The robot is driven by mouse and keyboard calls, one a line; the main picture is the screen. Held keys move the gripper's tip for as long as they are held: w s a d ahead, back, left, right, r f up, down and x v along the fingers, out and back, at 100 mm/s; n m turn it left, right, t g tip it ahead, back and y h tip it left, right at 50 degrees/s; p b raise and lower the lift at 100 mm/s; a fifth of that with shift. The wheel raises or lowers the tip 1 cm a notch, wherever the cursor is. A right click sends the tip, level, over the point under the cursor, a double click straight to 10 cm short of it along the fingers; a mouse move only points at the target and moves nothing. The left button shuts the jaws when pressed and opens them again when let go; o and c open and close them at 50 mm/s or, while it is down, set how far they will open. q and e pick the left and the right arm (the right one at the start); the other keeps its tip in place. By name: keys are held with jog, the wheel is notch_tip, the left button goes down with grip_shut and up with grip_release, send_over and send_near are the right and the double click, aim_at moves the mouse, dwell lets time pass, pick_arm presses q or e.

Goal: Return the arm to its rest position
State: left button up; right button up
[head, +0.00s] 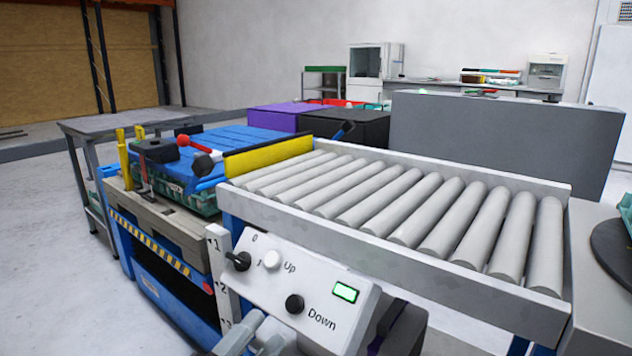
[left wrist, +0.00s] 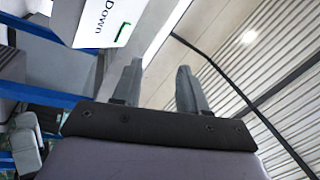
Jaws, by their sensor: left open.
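My left gripper (head: 250,337) shows at the bottom of the head view, in front of and below the control panel (head: 318,296). Its grey fingers are partly cut off by the lower picture edge. In the left wrist view the two fingers of my left gripper (left wrist: 158,75) stand apart with nothing between them. The corner of the control panel (left wrist: 103,18) with the word "Down" shows at the upper left there. My right gripper is in neither view.
The roller conveyor (head: 420,215) runs behind the panel. A lift table (head: 165,225) carrying blue-topped trays (head: 205,148) stands left. A dark round disc (head: 612,250) is at the right edge. A grey partition (head: 500,140) stands behind the conveyor. Floor at far left is open.

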pick_arm(q)
jog(key=s+a+f+n+g+y, duration=0.3)
jog(key=s+f+n+g+y, duration=0.35)
jog(key=f+n, duration=0.75)
jog(key=s+a+r+n+y+p, duration=0.1)
jog(key=r+p, duration=0.4)
jog(key=p, duration=0.6)
jog(key=s+a+r+n+y+p, duration=0.1)
jog(key=s+a+r+p, duration=0.3)
jog(key=p, duration=0.8)
jog(key=s+a+r+n+y+p, duration=0.1)
jog(key=a+r+p, duration=0.3)
jog(key=r+p, duration=0.4)
jog(key=s+g+p, duration=0.1)
jog(key=p, duration=0.2)
jog(key=shift+s+a+r+n+p, duration=0.2)
jog(key=shift+a+n+p, duration=0.1)
jog(key=shift+a+p, duration=0.1)
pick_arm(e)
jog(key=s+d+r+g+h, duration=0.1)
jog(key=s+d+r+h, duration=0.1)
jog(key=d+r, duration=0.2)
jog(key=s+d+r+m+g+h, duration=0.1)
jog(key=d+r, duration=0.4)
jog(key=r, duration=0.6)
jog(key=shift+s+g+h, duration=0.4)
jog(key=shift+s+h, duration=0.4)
